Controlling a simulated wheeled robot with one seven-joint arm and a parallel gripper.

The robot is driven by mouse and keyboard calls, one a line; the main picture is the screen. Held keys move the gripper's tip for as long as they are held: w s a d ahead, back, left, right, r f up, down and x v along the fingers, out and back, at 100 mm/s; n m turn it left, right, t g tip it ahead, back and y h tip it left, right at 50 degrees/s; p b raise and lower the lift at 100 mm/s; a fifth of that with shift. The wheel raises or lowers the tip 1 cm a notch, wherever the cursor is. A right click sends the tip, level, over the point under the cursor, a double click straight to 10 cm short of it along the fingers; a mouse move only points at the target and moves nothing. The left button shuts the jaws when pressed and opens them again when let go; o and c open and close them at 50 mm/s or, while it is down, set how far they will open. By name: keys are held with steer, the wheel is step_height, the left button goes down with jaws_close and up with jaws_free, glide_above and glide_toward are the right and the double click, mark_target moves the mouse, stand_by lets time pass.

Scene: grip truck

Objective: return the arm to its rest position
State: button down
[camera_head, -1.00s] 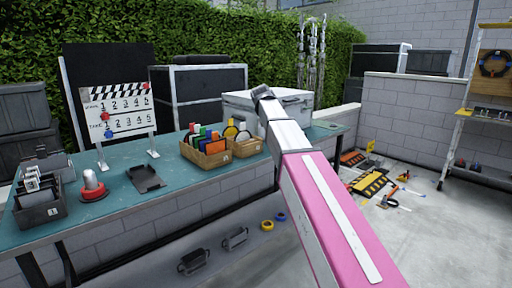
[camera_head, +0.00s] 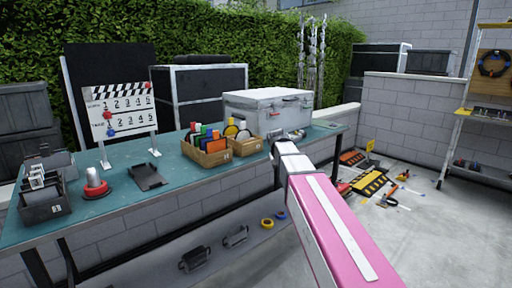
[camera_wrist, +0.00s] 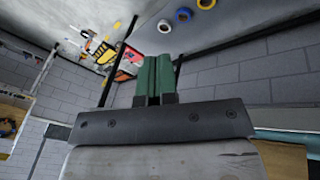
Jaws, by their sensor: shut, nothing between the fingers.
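My pink and white arm reaches out from the lower right in the head view. Its far end lies in front of the right part of the teal table (camera_head: 110,207), close to a wooden crate and the silver case. In the wrist view my gripper (camera_wrist: 153,75) shows two green fingers pressed together with nothing between them. In the head view the fingers are too small or hidden to make out.
On the table stand a clapperboard (camera_head: 122,110), a red and white beacon (camera_head: 95,183), wooden crates (camera_head: 208,157) and a silver case (camera_head: 268,109). Tape rolls (camera_head: 267,225) lie on the floor below. Tools and a black-yellow ramp (camera_head: 370,185) lie at right.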

steer(key=s+d+f+g+y, duration=0.1)
steer(key=s+d+f, duration=0.2)
steer(key=s+f, duration=0.8)
steer(key=s+d+f+m+g+y, duration=0.1)
steer(key=s+d+f+g, duration=0.1)
steer(key=s+f, duration=0.9)
step_height(320, 180, down, 4)
steer(key=shift+s+d+r+y, duration=0.1)
steer(key=shift+s+d+y, duration=0.3)
steer(key=shift+d, duration=0.35)
